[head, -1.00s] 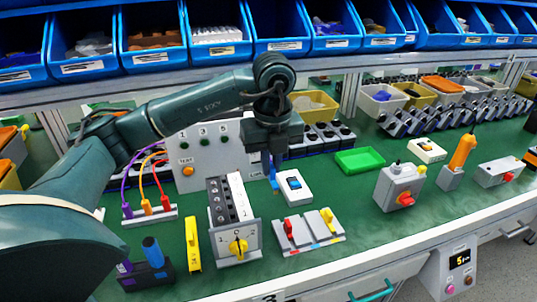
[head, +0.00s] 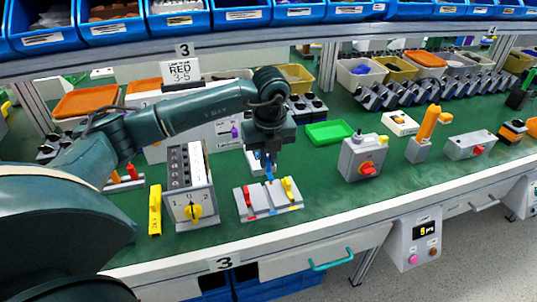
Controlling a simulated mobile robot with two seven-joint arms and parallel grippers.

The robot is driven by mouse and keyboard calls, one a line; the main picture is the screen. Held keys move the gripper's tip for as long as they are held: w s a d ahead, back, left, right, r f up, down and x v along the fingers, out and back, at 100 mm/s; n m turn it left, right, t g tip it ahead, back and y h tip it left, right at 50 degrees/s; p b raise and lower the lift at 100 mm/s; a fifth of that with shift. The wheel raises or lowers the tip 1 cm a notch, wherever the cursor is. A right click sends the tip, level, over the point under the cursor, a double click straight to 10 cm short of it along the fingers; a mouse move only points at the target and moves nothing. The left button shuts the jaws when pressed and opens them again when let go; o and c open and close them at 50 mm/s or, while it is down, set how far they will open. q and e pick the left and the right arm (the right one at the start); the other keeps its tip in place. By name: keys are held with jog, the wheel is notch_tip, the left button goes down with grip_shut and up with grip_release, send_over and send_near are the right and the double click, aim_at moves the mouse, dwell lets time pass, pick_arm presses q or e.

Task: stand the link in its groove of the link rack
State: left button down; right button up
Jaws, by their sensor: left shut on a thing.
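My left gripper (head: 268,154) points down and is shut on the blue link (head: 269,171), which hangs upright below the fingers. The link rack (head: 268,209) is a grey plate near the front of the bench. A red link (head: 247,197) stands at its left and a yellow link (head: 288,188) at its right. The blue link is over the middle of the rack's back part, between these two in the picture. I cannot tell whether its lower end touches the rack. My right gripper is not in view.
The rotary switch box (head: 190,195) with a yellow knob stands left of the rack. A yellow tool (head: 155,210) is further left. A white switch block is partly hidden behind my gripper. A green tray (head: 329,132) and a grey box with a red knob (head: 363,157) are to the right.

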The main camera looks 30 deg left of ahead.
aim_at(268, 170)
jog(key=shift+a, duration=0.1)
pick_arm(q)
jog(key=shift+f+b, duration=0.4)
jog(key=shift+f, duration=0.1)
notch_tip(268, 170, down, 4)
jog(key=b, duration=0.3)
jog(key=shift+f, duration=0.25)
jog(key=shift+f+b, duration=0.25)
jog(key=shift+b, duration=0.05)
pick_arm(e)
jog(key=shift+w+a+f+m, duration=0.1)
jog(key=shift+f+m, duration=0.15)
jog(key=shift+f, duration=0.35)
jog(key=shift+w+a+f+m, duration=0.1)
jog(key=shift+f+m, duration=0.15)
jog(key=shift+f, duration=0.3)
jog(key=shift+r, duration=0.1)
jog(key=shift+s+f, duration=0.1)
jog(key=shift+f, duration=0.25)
pick_arm(q)
jog(key=shift+f, duration=0.25)
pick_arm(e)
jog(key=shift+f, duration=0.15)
